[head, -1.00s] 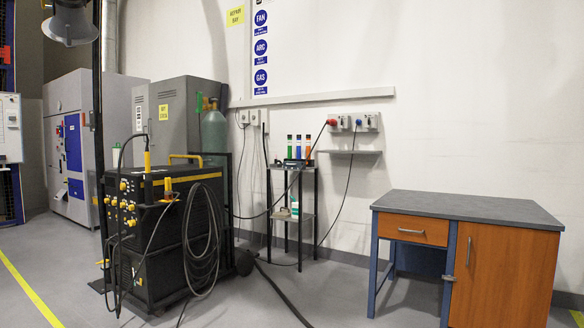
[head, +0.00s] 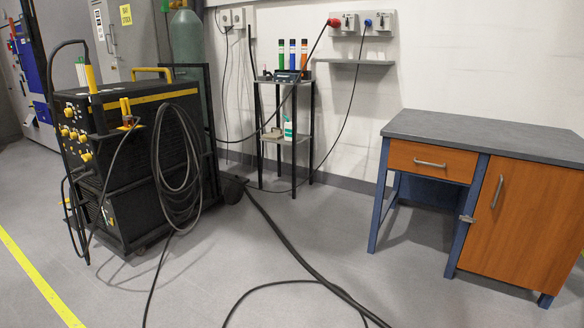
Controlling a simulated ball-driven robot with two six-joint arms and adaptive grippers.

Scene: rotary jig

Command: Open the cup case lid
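I cannot make out a cup case or its lid anywhere in the head view. Neither of my grippers shows in the head view. A workbench (head: 480,135) with a grey top, one orange drawer (head: 430,161) and an orange cupboard door (head: 528,221) stands at the right, with its top bare. The drawer and the door look closed.
A black welding machine (head: 110,175) with coiled cables (head: 178,170) stands at the left. A small shelf stand (head: 285,138) with several coloured tubes is against the wall. A thick black cable (head: 290,250) crosses the floor. Open floor (head: 400,280) lies in front of the workbench.

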